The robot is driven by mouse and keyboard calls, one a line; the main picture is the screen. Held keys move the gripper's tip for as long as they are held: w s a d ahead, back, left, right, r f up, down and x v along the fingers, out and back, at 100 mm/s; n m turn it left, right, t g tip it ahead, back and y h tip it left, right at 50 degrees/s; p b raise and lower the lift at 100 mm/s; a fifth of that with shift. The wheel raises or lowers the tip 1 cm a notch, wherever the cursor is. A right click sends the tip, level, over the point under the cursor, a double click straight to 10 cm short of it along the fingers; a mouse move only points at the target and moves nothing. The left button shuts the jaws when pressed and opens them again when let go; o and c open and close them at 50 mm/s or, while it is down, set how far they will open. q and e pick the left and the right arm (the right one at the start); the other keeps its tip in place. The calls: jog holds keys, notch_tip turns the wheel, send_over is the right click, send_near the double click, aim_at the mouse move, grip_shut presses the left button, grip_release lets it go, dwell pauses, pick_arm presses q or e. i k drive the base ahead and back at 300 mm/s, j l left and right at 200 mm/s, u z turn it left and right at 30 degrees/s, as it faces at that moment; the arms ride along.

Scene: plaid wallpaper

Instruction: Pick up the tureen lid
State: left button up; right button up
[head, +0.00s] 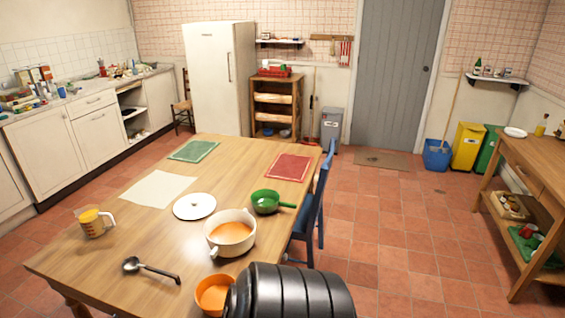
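The tureen lid (188,212) is a white, round, nearly flat disc with a small dark spot at its middle. It lies on the wooden table (110,260), clear of other things on its left. The cream tureen (232,248) stands uncovered just to the right of and nearer than the lid, with orange soup (231,234) in it. Neither of my grippers is in the head view.
A pale mat (157,188) lies behind the lid. A blue chair (314,205) is at the table's right edge.

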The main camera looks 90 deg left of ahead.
aim_at(197, 206)
jog(key=i+u, duration=0.2)
jog(key=u, duration=0.3)
jog(key=i+u, duration=0.25)
jog(key=u, duration=0.2)
jog(key=i+l+u, duration=0.1)
jog(key=u, duration=0.4)
jog(key=i+u, duration=0.15)
jog(key=u, duration=0.3)
jog(key=i+u, duration=0.15)
jog(key=u, duration=0.3)
jog(key=i+l+u, duration=0.1)
jog(key=u, duration=0.3)
jog(key=i+l+u, duration=0.1)
jog(key=u, duration=0.35)
jog(key=i+l+u, duration=0.1)
jog(key=l+u, duration=0.15)
jog(key=u, duration=0.2)
